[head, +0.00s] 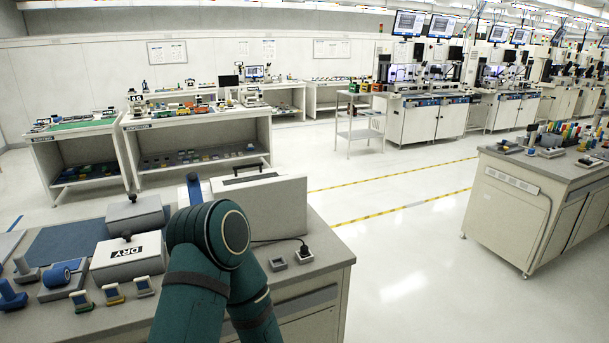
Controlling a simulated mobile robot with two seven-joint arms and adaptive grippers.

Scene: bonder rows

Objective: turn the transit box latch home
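No transit box latch can be made out. A pale grey box with a dark handle on top (262,203) stands on the near bench, partly hidden behind my teal arm. A smaller box marked DRY (127,257) and a grey lidded box with a black knob (136,215) stand to its left. I cannot tell which of these is the transit box. One of my arms rises from the bottom centre, its bent joint in front of the boxes. Neither gripper shows in the head view.
The near bench (325,254) also holds a blue mat (68,246), several small coloured blocks, a blue upright piece (193,189) and a small black socket-like part (304,254). Open floor (400,255) lies to the right, before another workbench (507,211).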

